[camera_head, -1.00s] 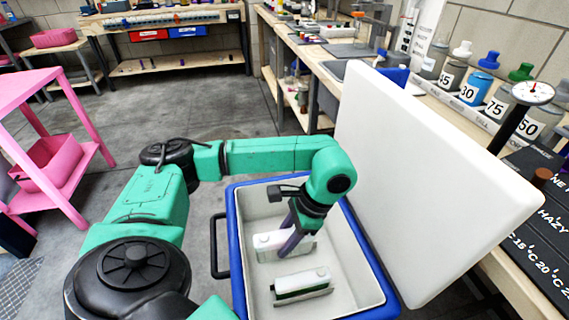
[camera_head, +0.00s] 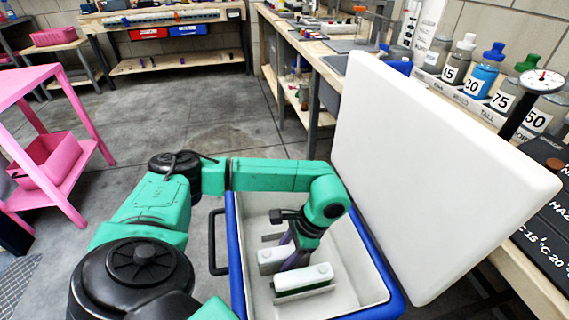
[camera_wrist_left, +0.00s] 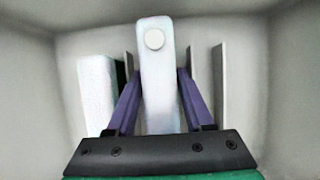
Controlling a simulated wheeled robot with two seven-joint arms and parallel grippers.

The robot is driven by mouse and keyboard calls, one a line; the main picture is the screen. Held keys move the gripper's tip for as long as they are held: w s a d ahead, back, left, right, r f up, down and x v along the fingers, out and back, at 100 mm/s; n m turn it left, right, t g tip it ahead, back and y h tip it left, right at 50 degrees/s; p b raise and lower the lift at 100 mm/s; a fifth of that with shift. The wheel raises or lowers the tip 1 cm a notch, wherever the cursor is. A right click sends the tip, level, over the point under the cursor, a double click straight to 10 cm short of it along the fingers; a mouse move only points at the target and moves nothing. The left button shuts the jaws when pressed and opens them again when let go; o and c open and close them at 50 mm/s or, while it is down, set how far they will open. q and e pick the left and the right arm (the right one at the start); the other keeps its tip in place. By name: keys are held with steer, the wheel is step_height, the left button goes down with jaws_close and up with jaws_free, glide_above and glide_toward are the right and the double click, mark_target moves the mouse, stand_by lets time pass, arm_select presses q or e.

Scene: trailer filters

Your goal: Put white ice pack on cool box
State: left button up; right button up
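The open cool box (camera_head: 238,270) has a blue rim and a pale inside. My left gripper (camera_head: 290,262) reaches down into it. The gripper is shut on a white ice pack (camera_head: 269,258), low inside the box. The left wrist view shows this pack (camera_wrist_left: 160,75) with a round cap, and a purple finger of my left gripper (camera_wrist_left: 160,95) against each side. Thin upright plates stand beside it. A second white pack with a green side (camera_head: 304,276) sits nearer in the box, apart from the held one. My right gripper is out of view.
The tall white lid (camera_head: 430,180) stands open on the right of the box. A workbench with numbered bottles (camera_head: 483,80) runs behind it. A pink shelf (camera_head: 50,150) stands at the left. The floor between is clear.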

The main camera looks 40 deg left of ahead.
arm_select(q)
steer(key=shift+o, duration=0.3)
steer(key=shift+r, duration=0.25)
steer(key=p+v, duration=0.1)
steer(key=v, duration=0.6)
steer(key=shift+w+r+p, duration=0.1)
steer(key=shift+p, duration=0.2)
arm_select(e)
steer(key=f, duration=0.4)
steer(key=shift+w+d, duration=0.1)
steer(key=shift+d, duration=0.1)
